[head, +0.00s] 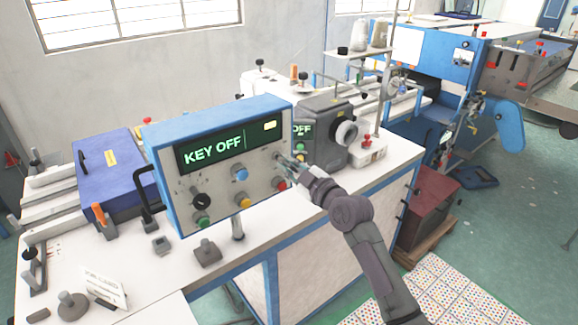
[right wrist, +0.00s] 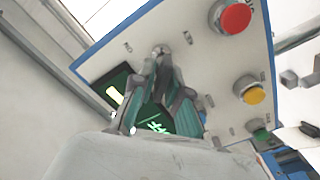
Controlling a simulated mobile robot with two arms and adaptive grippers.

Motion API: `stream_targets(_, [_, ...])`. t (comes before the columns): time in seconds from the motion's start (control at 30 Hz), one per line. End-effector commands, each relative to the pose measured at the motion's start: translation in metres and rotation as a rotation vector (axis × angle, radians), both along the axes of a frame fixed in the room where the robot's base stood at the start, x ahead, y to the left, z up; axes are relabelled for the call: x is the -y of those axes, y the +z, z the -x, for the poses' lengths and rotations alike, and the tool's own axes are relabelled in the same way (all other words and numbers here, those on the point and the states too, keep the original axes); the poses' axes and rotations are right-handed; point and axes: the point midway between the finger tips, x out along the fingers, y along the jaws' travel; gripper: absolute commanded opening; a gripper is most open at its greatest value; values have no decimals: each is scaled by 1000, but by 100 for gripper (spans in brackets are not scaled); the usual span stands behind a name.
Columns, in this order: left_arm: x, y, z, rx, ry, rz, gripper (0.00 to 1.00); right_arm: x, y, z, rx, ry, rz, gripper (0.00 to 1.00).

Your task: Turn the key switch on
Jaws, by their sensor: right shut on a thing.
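The blue and white control box (head: 217,160) stands on the white table, and its dark display (head: 211,149) reads "KEY OFF" in green. My right gripper (head: 287,161) reaches in from the right to the panel's right side. In the right wrist view its fingertips (right wrist: 162,62) are shut on the key switch, partly hiding it and the display. My left gripper is not in view.
A red button (head: 280,183), a blue button (head: 240,174), a yellow button (head: 243,201), a green button (head: 202,222) and a black knob (head: 201,201) sit on the same panel. A grey sewing machine unit (head: 325,125) stands behind my right gripper.

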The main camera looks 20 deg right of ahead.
Motion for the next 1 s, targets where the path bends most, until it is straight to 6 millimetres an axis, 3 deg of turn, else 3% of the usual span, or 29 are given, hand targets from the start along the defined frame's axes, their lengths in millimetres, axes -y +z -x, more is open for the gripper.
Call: stream_targets(1.0, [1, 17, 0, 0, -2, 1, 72, 6, 2, -2, -313, -1, -854, 0])
